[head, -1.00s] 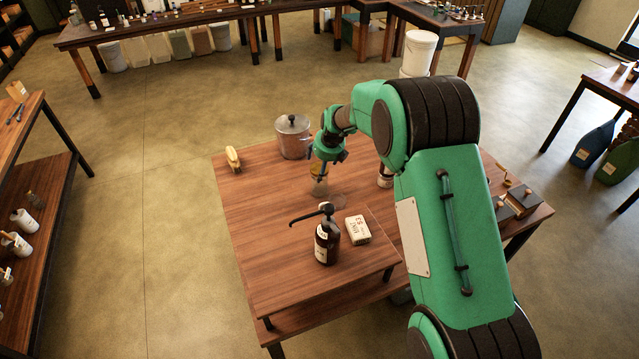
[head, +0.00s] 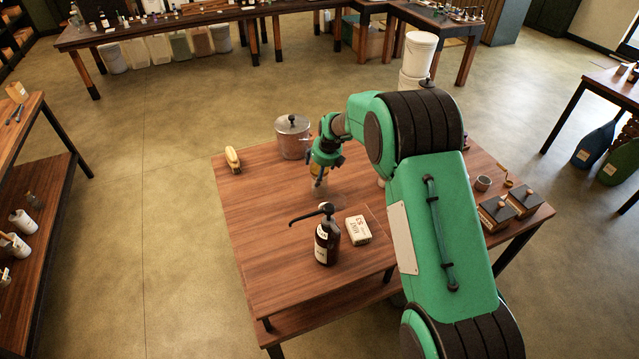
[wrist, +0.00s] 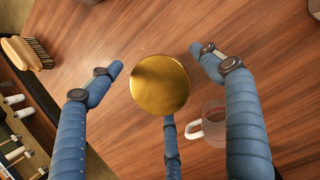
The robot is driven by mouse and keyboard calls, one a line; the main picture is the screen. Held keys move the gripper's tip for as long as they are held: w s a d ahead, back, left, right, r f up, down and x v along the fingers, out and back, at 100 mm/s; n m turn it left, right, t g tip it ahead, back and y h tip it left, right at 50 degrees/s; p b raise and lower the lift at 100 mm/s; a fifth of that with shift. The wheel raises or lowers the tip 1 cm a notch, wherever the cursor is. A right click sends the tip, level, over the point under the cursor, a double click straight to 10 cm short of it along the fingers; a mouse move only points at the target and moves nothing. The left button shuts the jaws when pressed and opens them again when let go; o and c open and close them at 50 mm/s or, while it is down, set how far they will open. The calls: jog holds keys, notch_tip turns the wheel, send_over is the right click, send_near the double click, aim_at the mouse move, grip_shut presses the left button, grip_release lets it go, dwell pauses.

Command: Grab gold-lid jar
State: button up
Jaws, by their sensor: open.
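The jar's round gold lid (wrist: 160,84) shows from above in the wrist view, between the blue fingers of my gripper (wrist: 158,80). The fingers are spread on both sides of the lid, with a third finger below it, and I see clear gaps at the left and right. In the head view the gold-lid jar (head: 318,170) stands on the wooden table, partly hidden by my gripper (head: 322,172), which is right above and around its top. The jar's body is hidden under the lid in the wrist view.
A clear mug (wrist: 213,124) with a white handle stands close to the right finger. A brush (wrist: 27,53) lies at the left table edge. A metal pot (head: 292,138) stands behind the jar, and a dark pump bottle (head: 327,243) and soap box (head: 358,230) are in front.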

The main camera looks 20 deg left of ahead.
jog(key=c, duration=1.8)
jog(key=shift+r, duration=0.15)
notch_tip(320, 180, up, 10)
jog(key=shift+f+p, duration=0.1)
jog(key=shift+p, duration=0.75)
